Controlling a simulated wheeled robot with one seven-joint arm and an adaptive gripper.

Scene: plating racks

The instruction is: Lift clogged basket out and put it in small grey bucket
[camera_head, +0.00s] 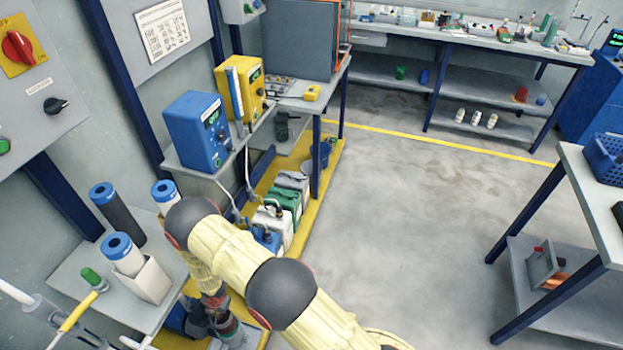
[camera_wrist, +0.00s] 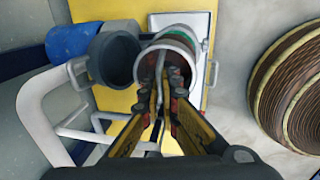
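In the wrist view, a round metal basket (camera_wrist: 180,42) with a thin upright handle stands at the top centre, with reddish-brown and green colour at its mouth. My gripper (camera_wrist: 162,92) points at it, its two yellow-sided fingers close together with the handle rod between them. They look shut on this rod, though the contact is partly hidden. A dark grey open round vessel (camera_wrist: 115,58) is just left of the basket; I cannot tell whether it is the small grey bucket. In the head view, my gripper (camera_head: 214,303) is low at left centre, partly hidden by my arm.
White pipes (camera_wrist: 45,105) curve close on the left in the wrist view. A ribbed brown round thing (camera_wrist: 292,85) is at the right. In the head view, blue-topped cylinders (camera_head: 118,246) stand on the left shelf, several canisters (camera_head: 288,195) line the yellow tray, and the floor (camera_head: 410,230) is clear.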

